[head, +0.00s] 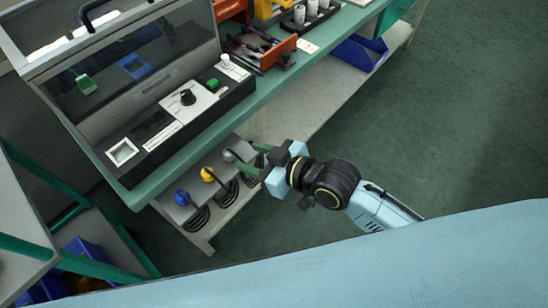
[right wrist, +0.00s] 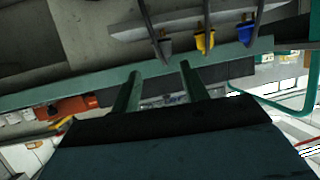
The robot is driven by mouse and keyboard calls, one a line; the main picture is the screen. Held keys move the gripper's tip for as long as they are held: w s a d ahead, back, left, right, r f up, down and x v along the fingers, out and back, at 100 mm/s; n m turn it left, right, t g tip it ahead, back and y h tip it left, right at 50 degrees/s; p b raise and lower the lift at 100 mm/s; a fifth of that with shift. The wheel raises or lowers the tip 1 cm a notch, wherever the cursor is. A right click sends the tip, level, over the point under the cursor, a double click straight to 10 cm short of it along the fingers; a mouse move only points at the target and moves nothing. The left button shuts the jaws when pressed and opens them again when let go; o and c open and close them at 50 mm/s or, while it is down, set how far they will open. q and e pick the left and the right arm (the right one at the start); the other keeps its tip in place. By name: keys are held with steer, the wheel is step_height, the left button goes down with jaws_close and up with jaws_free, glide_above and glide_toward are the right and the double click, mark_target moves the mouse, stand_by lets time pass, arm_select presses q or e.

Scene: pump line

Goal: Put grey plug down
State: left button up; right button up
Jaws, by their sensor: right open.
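The grey plug (head: 230,155) sits on the low shelf under the bench, at the far end of a row with the yellow plug (head: 207,174) and the blue plug (head: 182,198). My right gripper (head: 248,159) is open, its two green fingers pointing at the grey plug from the right. In the right wrist view the grey plug (right wrist: 165,46) shows just beyond the open fingertips (right wrist: 160,70), with a visible gap and nothing between the fingers. The yellow plug (right wrist: 205,41) and blue plug (right wrist: 245,32) are to its right there. My left gripper is out of view.
Dark cables (head: 198,217) hang from the plugs at the shelf's front. The green bench edge (head: 262,100) runs above the shelf, carrying a control panel (head: 185,105) and an orange bin (head: 270,53). A blue bin (head: 358,53) stands on the lower shelf. The floor at right is clear.

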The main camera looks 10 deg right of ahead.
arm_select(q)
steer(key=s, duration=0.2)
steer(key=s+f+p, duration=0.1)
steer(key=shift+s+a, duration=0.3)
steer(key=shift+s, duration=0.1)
arm_select(e)
steer(key=v, duration=0.6)
steer(key=d+f+m+g+h, duration=0.1)
steer(key=d+f+h, duration=0.1)
steer(key=d+f, duration=0.45)
steer(key=s+d+f+m+h, duration=0.1)
steer(key=d+f+m+h, duration=0.15)
steer(key=f, duration=0.75)
steer(key=d+f+m+g+h, duration=0.1)
steer(key=d+f+h, duration=0.1)
steer(key=d+f, duration=0.5)
steer(key=s+d+f+m+g+h, duration=0.1)
steer(key=s+d+f+g+h, duration=0.1)
steer(key=s+f, duration=0.7)
steer(key=s+d+f+g+h, duration=0.2)
steer(key=s+d+f+g, duration=0.2)
steer(key=s+f, duration=0.6)
steer(key=s+d, duration=0.1)
steer(key=s, duration=0.6)
steer(key=shift+f+m+g, duration=0.25)
steer(key=shift+m+g, duration=0.05)
steer(key=shift+m, duration=0.05)
steer(key=shift+d, duration=0.15)
